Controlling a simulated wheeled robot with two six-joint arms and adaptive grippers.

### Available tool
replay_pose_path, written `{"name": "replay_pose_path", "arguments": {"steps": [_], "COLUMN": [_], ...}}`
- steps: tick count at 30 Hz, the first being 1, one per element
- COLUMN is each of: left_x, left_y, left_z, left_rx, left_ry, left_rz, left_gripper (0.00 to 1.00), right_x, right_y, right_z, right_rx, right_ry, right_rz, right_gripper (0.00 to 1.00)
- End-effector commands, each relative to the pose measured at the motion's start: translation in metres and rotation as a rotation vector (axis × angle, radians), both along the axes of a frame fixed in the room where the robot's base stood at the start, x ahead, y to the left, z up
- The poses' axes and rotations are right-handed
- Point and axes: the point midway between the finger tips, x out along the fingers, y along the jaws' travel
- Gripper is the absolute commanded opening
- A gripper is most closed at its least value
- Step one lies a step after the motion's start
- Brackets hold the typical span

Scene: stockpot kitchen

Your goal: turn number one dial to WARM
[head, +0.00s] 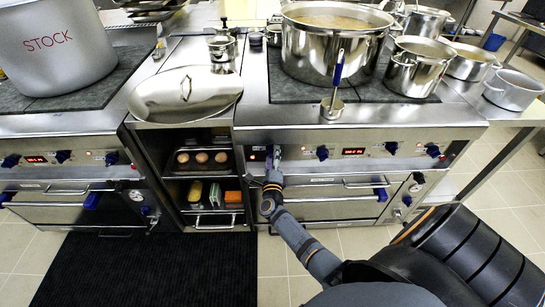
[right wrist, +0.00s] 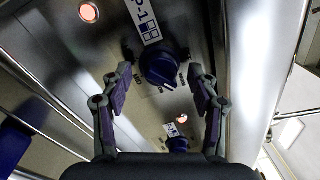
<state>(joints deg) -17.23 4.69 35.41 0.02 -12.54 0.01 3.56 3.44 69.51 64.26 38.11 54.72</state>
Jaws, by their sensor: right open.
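The number one dial is a dark blue knob (right wrist: 160,68) beside a white P-1 label (right wrist: 145,20) in the right wrist view. My right gripper (right wrist: 160,82) is open, with one finger on each side of the knob and visible gaps between. In the head view the right gripper (head: 273,168) is at the left end of the right stove's control panel (head: 420,150) and largely hides this dial. My left gripper is not in view.
A second blue knob (right wrist: 178,145) and a lit lamp (right wrist: 88,12) are near in the right wrist view. Other blue dials (head: 322,153) line the panel, above an oven handle (head: 365,183). A large steel pot (head: 330,50) and a ladle (head: 333,108) are on the stove above.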

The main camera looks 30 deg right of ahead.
Motion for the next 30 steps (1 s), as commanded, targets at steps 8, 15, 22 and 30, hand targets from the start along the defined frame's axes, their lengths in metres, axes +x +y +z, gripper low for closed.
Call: {"name": "replay_pose_path", "arguments": {"steps": [8,15,22,30], "left_x": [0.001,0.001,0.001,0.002], "left_y": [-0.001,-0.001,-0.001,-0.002], "left_z": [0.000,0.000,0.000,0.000], "left_rx": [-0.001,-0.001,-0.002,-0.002], "left_ry": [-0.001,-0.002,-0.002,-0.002], "left_rz": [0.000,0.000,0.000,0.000], "left_gripper": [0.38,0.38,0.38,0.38], "right_x": [-0.050,-0.088,-0.097,-0.097], "right_y": [0.033,0.059,0.065,0.065], "right_z": [-0.006,-0.007,-0.007,-0.007], "right_rx": [0.004,0.003,0.001,0.001], "right_ry": [0.004,0.002,0.001,0.001], "right_rz": [0.000,-0.001,0.000,0.000], "right_gripper": [0.60,0.60,0.60,0.60]}}
